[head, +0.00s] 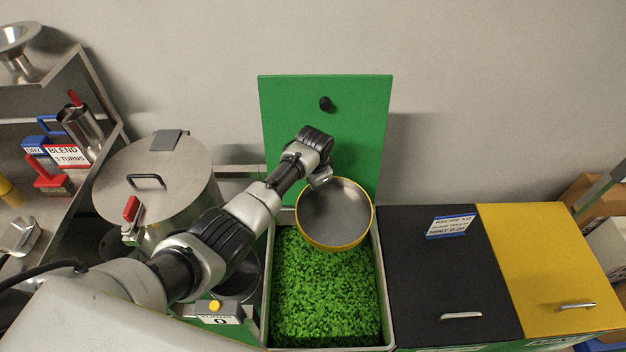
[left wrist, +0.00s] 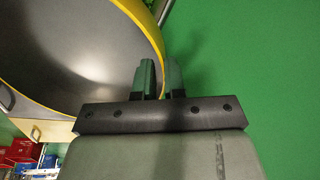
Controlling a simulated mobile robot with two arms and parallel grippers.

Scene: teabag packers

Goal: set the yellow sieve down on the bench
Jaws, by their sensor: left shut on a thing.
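The yellow sieve (head: 335,212) has a yellow rim and a grey inside. It is held over the far part of an open bin of green leaves (head: 325,290). My left gripper (head: 322,178) is at the sieve's far left rim, in front of the raised green lid (head: 355,130). In the left wrist view the fingers (left wrist: 160,78) are at the rim of the sieve (left wrist: 75,50), with the rim's edge between or against them. The gripper itself is small in the head view. My right gripper is not in view. No bare bench is clearly identifiable.
A black closed lid (head: 440,280) and a yellow closed lid (head: 545,260) lie right of the bin. A steel drum (head: 160,185) with a handle stands left. A shelf (head: 60,75) with tins and signs is at far left.

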